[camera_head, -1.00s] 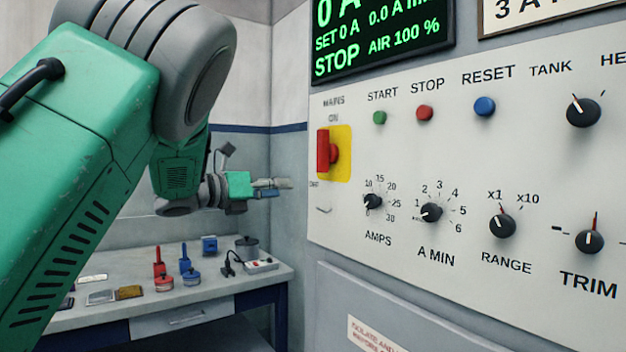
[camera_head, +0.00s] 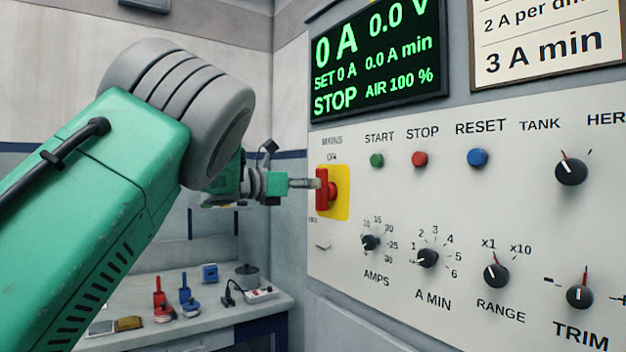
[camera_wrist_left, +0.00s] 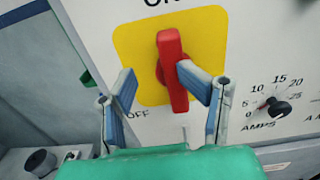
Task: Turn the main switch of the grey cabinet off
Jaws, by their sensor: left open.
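The main switch is a red rotary handle (camera_head: 323,192) on a yellow plate (camera_head: 341,193), at the left of the grey cabinet's pale front panel (camera_head: 400,200). The handle stands upright, towards the ON label. It also shows upright in the left wrist view (camera_wrist_left: 173,72), with the OFF label at its lower left. My left gripper (camera_head: 306,183) is at the switch. In the left wrist view its two fingers (camera_wrist_left: 158,90) are open, one on each side of the handle. The right finger looks very near the handle; I cannot tell whether it touches. My right gripper is not in view.
The panel carries start, stop and reset buttons (camera_head: 477,157) and several black knobs (camera_head: 427,257) right of the switch. A green-lettered display (camera_head: 380,50) reads STOP above. A bench (camera_head: 215,318) with small parts, a pot and a power strip stands at the lower left.

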